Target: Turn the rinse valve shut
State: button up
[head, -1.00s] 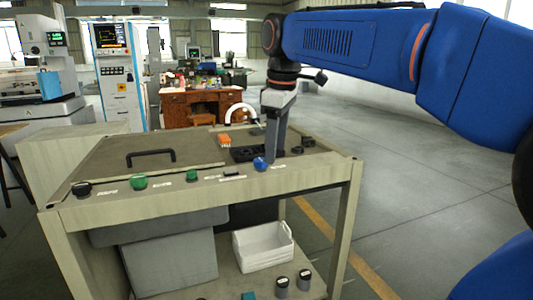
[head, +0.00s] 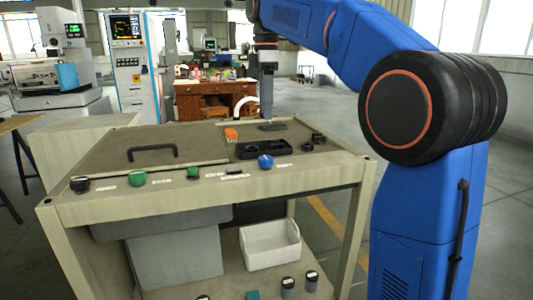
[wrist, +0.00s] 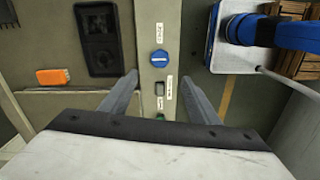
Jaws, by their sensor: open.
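Round knobs line the front rail of the workbench; their labels are too small to read, so I cannot tell by name which is the rinse valve. A blue knob (head: 265,161) is at the right; in the wrist view the blue knob (wrist: 160,57) has a pale line running across the rail. Two green knobs, (head: 138,177) and (head: 193,172), and a black knob (head: 80,184) sit further left. My gripper (wrist: 160,74) is open and empty above the rail, the blue knob just beyond its fingertips. My gripper in the head view (head: 267,115) is raised clear of the knob.
A small dark switch (wrist: 160,88) sits beside the blue knob. Behind the rail are a black tray (head: 262,150), an orange block (head: 231,134) and a black handle (head: 152,150). A white bin (head: 268,246) is on the lower shelf.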

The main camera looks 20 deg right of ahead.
aim_at(266, 157)
notch_tip(266, 157, down, 15)
jog(key=shift+r, duration=0.1)
dwell(0.4)
jog(key=c, duration=1.1)
